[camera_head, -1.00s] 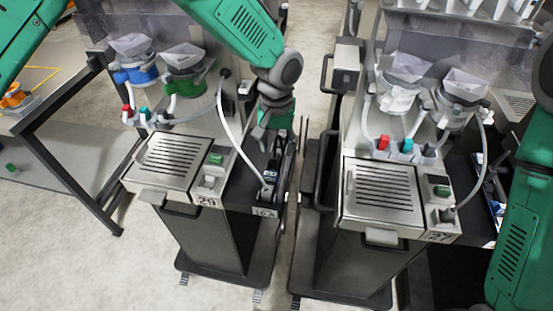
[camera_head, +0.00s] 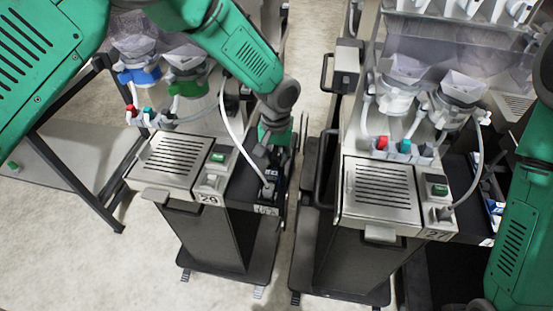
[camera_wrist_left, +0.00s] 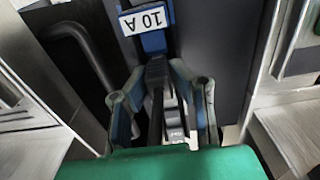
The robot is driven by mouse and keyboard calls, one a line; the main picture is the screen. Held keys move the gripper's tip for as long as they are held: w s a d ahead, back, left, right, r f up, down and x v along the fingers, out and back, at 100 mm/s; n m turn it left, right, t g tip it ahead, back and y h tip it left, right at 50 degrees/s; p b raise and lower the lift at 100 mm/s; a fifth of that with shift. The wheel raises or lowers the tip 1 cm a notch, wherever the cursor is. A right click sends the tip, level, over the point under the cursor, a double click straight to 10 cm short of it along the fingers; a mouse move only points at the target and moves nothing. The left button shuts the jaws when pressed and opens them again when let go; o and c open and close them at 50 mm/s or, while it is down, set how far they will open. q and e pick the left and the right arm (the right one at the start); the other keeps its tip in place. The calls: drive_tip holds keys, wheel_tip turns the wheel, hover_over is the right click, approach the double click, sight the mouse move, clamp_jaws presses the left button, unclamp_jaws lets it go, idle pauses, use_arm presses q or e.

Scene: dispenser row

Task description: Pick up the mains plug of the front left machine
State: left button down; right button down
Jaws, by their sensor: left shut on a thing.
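The front left machine (camera_head: 180,158) is the grey unit numbered 29. My left gripper (camera_head: 272,165) is over the dark tray at its right side, with its fingers low and partly hidden by my wrist. In the left wrist view the fingers of my left gripper (camera_wrist_left: 158,70) are closed around the narrow dark mains plug (camera_wrist_left: 156,78). A black cable runs back from it between the fingers. A blue part with a white "10 A" label (camera_wrist_left: 143,20) lies just beyond the fingertips. My right arm shows at the right edge; its gripper is out of view.
A white hose (camera_head: 229,118) bends down close beside my left gripper. A second machine (camera_head: 382,192) stands to the right, with a narrow floor gap between. A dark table frame (camera_head: 75,175) is at the left.

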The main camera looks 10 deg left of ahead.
sight(276, 155)
use_arm(q)
wheel_tip(276, 155, up, 10)
drive_tip(key=shift+f+b, duration=0.1)
drive_tip(key=shift+b, duration=0.65)
drive_tip(key=shift+r+p, duration=1.05)
drive_tip(key=shift+r, duration=0.1)
idle(0.5)
wheel_tip(276, 155, up, 3)
drive_tip(key=p, duration=0.3)
drive_tip(key=shift+f, duration=0.15)
